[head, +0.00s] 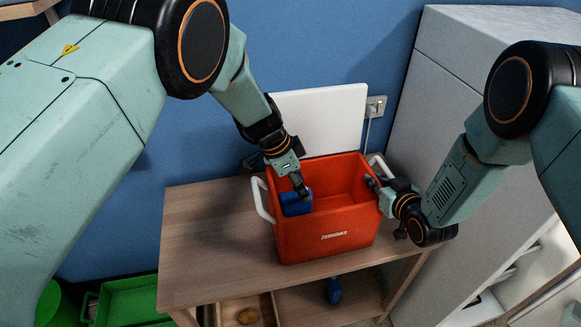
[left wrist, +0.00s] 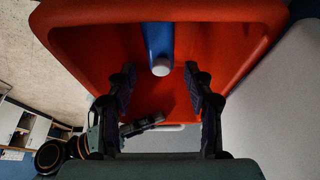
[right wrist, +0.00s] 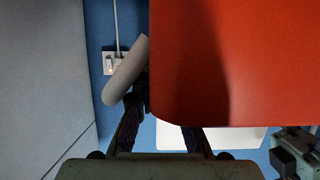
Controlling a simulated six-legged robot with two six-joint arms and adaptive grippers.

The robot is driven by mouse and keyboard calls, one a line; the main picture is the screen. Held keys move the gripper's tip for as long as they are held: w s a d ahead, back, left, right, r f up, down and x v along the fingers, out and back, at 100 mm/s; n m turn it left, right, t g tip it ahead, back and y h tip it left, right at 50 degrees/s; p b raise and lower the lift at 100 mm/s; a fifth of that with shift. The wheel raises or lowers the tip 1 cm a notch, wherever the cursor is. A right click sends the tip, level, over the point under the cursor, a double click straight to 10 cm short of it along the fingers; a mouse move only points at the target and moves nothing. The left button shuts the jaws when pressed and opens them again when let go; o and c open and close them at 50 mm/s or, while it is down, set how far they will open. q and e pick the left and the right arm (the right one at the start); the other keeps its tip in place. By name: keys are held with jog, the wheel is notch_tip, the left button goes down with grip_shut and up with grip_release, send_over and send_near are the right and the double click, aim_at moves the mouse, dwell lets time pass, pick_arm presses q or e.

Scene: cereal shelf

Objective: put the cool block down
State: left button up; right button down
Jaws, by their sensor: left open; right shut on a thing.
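The blue cool block (head: 295,207) is inside the red cooler box (head: 325,240), near its left side. In the left wrist view the block (left wrist: 158,42), with a white round cap, lies beyond and between my fingers. My left gripper (head: 303,188) reaches down into the box by the block; its fingers (left wrist: 160,78) are apart and empty. My right gripper (head: 376,184) is at the box's right rim, shut on the box. In the right wrist view its fingers (right wrist: 160,135) are partly hidden behind the red wall, beside a white handle (right wrist: 125,72); the exact grip is hidden.
The box stands on a wooden table (head: 215,230). A white panel (head: 318,115) and a wall socket (head: 376,106) are behind. A grey cabinet stands right; a green crate (head: 135,300) is lower left.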

pick_arm(q)
jog(key=w+v, duration=0.1)
jog(key=v, duration=0.6)
jog(key=shift+s+r, duration=0.2)
jog(key=shift+s, duration=0.35)
jog(key=shift+a, duration=0.1)
pick_arm(e)
jog(key=shift+f, duration=0.1)
dwell(0.4)
pick_arm(q)
jog(key=v, duration=0.7)
pick_arm(e)
jog(key=c, duration=1.3)
grip_release()
pick_arm(q)
notch_tip(320, 180, up, 5)
jog(key=p, duration=0.4)
jog(key=shift+f+p, duration=0.1)
jog(key=shift+p, duration=0.3)
pick_arm(e)
jog(key=v, duration=1.9)
jog(key=shift+r, duration=0.25)
pick_arm(q)
jog(key=shift+w, duration=0.15)
